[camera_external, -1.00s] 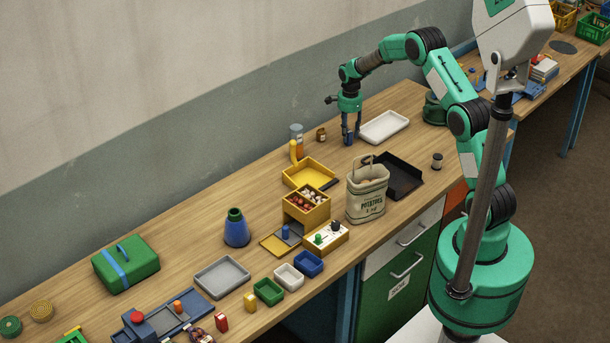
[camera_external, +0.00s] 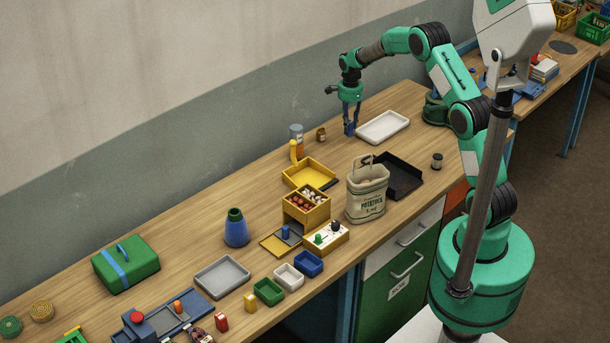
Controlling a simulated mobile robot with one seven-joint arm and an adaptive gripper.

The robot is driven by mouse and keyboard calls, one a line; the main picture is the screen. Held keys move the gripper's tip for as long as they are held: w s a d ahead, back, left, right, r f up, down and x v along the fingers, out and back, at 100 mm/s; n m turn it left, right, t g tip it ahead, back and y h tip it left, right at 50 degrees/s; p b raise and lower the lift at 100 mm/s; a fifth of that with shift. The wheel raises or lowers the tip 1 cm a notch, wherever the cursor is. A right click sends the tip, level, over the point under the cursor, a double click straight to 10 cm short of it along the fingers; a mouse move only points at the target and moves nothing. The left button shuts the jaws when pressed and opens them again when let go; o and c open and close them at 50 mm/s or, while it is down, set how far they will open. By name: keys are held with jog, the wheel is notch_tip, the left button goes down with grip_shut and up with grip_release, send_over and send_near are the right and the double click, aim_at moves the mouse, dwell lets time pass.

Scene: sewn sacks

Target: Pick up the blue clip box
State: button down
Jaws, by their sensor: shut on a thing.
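My gripper (camera_external: 351,124) points down over the far part of the wooden bench, left of the white tray. It is shut on a small blue thing, the blue clip box (camera_external: 349,131), which shows as a narrow blue shape low between the fingers. The fingers hide much of it, and its details are too small to make out. It appears to be held a little above the bench top.
The white tray (camera_external: 382,128) lies just right of my gripper. A small brown jar (camera_external: 321,135) and a grey-and-orange canister (camera_external: 296,137) stand to the left. A potato sack (camera_external: 366,192) and a black tray (camera_external: 401,177) are nearer. Bare bench lies behind the white tray.

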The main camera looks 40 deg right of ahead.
jog(key=shift+r+p, duration=0.3)
jog(key=shift+r, duration=2.35)
